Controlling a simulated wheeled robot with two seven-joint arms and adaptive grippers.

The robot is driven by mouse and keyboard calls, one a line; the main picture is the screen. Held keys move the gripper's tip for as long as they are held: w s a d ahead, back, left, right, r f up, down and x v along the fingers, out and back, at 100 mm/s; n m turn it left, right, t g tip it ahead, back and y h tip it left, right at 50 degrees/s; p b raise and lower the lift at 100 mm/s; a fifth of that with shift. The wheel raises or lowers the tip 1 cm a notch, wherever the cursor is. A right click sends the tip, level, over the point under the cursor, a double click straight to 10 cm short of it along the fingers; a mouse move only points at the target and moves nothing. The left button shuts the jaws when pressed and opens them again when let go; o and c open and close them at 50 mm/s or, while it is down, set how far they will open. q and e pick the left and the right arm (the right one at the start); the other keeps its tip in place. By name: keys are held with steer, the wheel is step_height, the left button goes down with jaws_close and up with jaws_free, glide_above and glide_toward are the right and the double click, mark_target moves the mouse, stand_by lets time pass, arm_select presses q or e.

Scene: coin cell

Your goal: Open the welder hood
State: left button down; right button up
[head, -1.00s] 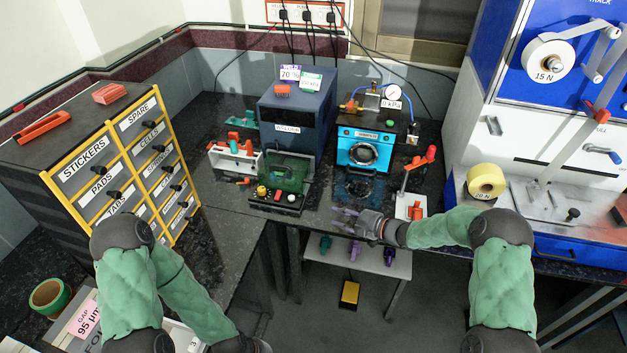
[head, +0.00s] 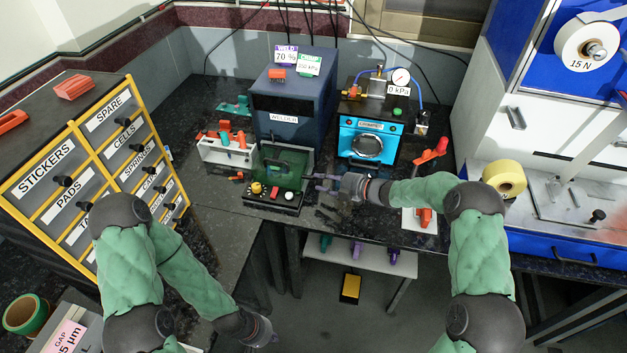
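The welder (head: 284,119) is a dark blue box at the back of the bench, with its name on the front. Its green see-through hood (head: 286,160) stands at the lower front, above a black control panel (head: 268,198) with coloured buttons; it looks lowered. My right gripper (head: 314,182) reaches in from the right, its fingers pointing left at the hood's right edge. The two fingers look apart, with nothing seen between them; whether they touch the hood I cannot tell. My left gripper (head: 264,334) hangs low at the bottom, far from the welder, its fingers unclear.
A blue-fronted crimper (head: 368,126) with a gauge stands right of the welder. A white rack (head: 222,153) with orange and green tools is close on its left. A red-handled tool (head: 430,155) is near my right forearm. A labelled drawer cabinet (head: 60,140) stands left.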

mark_target(313, 178)
steer(key=shift+b+x, duration=0.45)
steer(key=shift+x, duration=1.7)
steer(key=shift+r, duration=0.1)
jaws_close()
